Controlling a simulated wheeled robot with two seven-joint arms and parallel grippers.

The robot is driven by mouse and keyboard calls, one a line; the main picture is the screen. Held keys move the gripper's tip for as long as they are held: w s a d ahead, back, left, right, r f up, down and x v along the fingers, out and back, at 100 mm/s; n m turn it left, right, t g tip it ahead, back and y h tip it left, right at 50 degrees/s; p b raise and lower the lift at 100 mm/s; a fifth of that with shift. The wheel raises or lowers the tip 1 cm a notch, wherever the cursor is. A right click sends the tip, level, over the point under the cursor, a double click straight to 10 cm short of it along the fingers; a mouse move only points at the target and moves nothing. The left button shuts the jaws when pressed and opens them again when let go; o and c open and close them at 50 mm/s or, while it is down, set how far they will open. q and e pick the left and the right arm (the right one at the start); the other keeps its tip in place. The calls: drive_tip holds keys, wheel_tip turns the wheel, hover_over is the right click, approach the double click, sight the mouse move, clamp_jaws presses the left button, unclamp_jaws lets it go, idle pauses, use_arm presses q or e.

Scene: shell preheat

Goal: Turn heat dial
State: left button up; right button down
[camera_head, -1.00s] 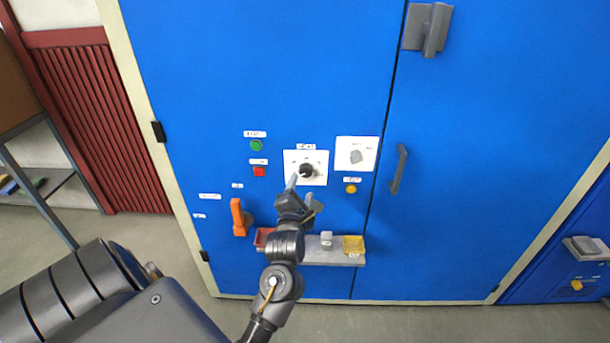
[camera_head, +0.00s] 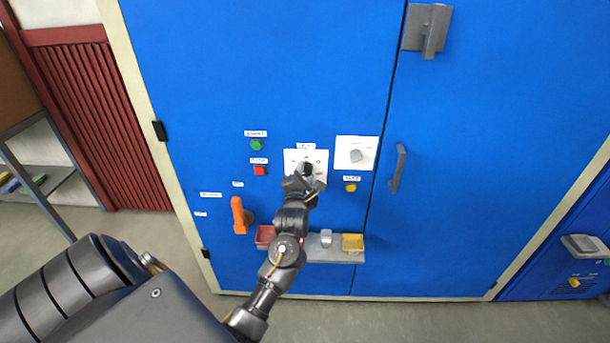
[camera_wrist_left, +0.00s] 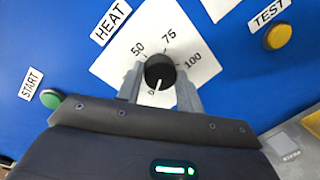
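The heat dial is a round black knob (camera_wrist_left: 160,73) with a white pointer line, on a white plate (camera_wrist_left: 107,71) marked 50, 75 and 100 in the left wrist view. The pointer is toward the low end of the scale, near a 0 mark. In the head view the knob (camera_head: 307,168) is partly hidden by my gripper. My left gripper (camera_wrist_left: 160,88) has its two grey fingers apart, one on each side of the knob. I cannot tell whether they touch it. In the head view the left gripper (camera_head: 306,178) is at the plate. My right gripper is not in view.
Around the dial are a green start button (camera_head: 256,145), a red button (camera_head: 260,171), a yellow test button (camera_head: 350,188) and a second, grey dial (camera_head: 356,156). An orange lever (camera_head: 238,216) is at the left. A shelf with small bins (camera_head: 353,243) juts out below.

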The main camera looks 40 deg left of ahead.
use_arm(q)
drive_tip(key=c, duration=0.4)
